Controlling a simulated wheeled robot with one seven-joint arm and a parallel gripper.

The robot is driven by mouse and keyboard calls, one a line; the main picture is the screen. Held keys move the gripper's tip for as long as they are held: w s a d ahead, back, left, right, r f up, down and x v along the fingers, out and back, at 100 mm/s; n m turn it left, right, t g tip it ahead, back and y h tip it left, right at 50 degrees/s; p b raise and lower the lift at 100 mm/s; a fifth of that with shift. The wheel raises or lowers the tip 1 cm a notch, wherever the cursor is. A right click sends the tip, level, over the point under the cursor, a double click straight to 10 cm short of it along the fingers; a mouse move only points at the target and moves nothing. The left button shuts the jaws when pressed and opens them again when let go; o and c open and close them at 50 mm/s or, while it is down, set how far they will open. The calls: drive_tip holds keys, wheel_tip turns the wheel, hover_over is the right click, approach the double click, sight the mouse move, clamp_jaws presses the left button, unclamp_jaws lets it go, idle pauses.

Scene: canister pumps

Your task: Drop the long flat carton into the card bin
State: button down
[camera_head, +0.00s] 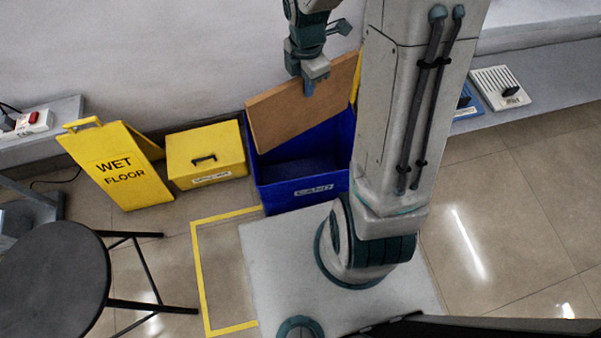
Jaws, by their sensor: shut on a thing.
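A long flat brown carton (290,115) is tilted above the blue card bin (255,172), its right end higher than its left. My gripper (309,85) is shut on the upper edge of the carton. The carton's lower left end overlaps the bin's left rear rim in the picture; I cannot tell whether it touches. The bin is open at the top, with a white label on its front. My arm column hides the bin's right side and part of the carton's right end.
A yellow lidded box (205,170) stands left of the bin, beside a yellow wet floor sign (127,172). A dark round stool (52,272) is at the lower left. A grey bench (535,112) runs along the right. Yellow tape (200,275) marks the floor.

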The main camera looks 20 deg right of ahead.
sight(306, 99)
drive_tip(key=shift+f+b, duration=2.75)
drive_tip(key=shift+f, duration=0.25)
drive_tip(key=c, duration=1.3)
unclamp_jaws()
drive_tip(key=shift+r, duration=0.1)
wheel_tip(306, 99, up, 14)
drive_tip(key=p, duration=0.5)
drive_tip(key=shift+p, duration=0.4)
